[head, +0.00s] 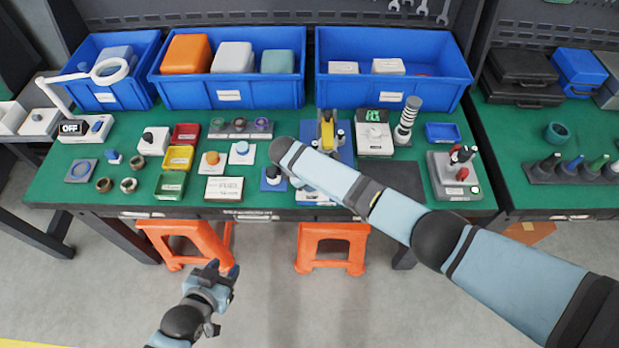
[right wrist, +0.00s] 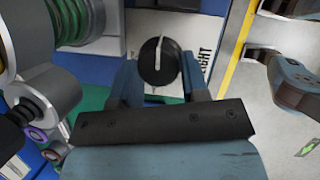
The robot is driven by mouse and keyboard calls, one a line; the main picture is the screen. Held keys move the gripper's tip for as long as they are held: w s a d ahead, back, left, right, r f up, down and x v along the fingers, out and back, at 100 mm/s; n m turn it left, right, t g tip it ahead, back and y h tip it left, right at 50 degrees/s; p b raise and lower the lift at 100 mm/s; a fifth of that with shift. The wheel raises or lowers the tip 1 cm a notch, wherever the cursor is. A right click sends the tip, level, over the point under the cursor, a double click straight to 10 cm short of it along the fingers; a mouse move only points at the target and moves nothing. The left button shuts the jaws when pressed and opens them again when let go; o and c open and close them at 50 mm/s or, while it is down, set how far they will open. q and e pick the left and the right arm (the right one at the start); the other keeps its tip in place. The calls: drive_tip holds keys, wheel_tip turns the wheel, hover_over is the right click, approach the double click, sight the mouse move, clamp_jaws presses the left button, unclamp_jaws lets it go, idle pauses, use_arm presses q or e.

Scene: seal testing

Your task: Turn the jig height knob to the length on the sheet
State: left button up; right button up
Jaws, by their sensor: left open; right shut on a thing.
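In the right wrist view a round black knob (right wrist: 158,62) with a pale pointer line sits on a white plate (right wrist: 192,25). Dark lettering ending in "GHT" runs beside it. My right gripper (right wrist: 160,84) has one finger on each side of the knob and is shut on it. The pointer runs roughly up the picture. In the head view my right arm crosses the bench and hides the knob. A yellow-topped jig (head: 327,133) shows behind that arm. My left gripper (head: 223,270) is open and empty in front of the bench. I cannot make out the sheet.
The green bench (head: 110,208) holds coloured trays, small blocks and a striped spring column (head: 407,120) right of the jig. Large blue bins (head: 395,85) line the back. Two orange stools (head: 333,246) stand in front.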

drive_tip(key=shift+d, duration=0.1)
drive_tip(key=o, duration=0.7)
drive_tip(key=shift+c, duration=0.2)
